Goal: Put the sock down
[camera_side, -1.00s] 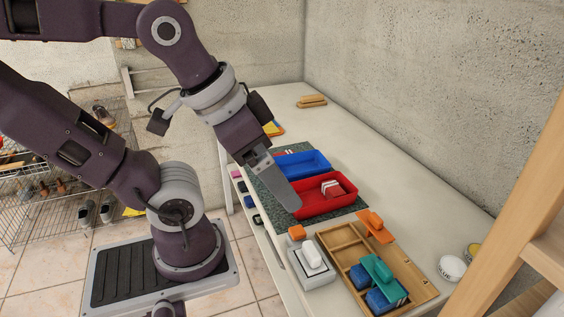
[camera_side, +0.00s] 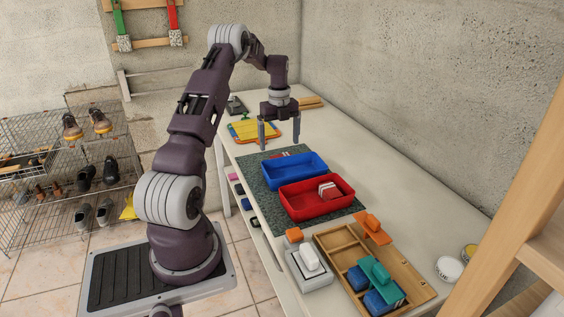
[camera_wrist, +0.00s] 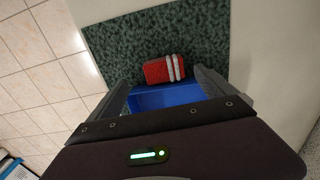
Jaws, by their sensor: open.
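A folded red sock with white stripes (camera_side: 279,155) lies on the green speckled mat (camera_side: 252,179) behind the blue tray (camera_side: 318,164). The wrist view shows the sock (camera_wrist: 164,69) flat on the mat (camera_wrist: 150,38), close to the blue tray (camera_wrist: 160,97). My gripper (camera_side: 279,144) is open and empty, pointing down above that end of the mat. Its fingers (camera_wrist: 164,80) stand apart on either side in the wrist view. A second red item with white stripes (camera_side: 329,190) sits inside the red tray (camera_side: 307,211).
A wooden divided box (camera_side: 335,245) with blue and teal pieces, an orange block (camera_side: 294,235) and a white-topped block (camera_side: 310,260) stand at the front. A colourful board (camera_side: 254,131) lies behind my gripper. The table at right is mostly clear.

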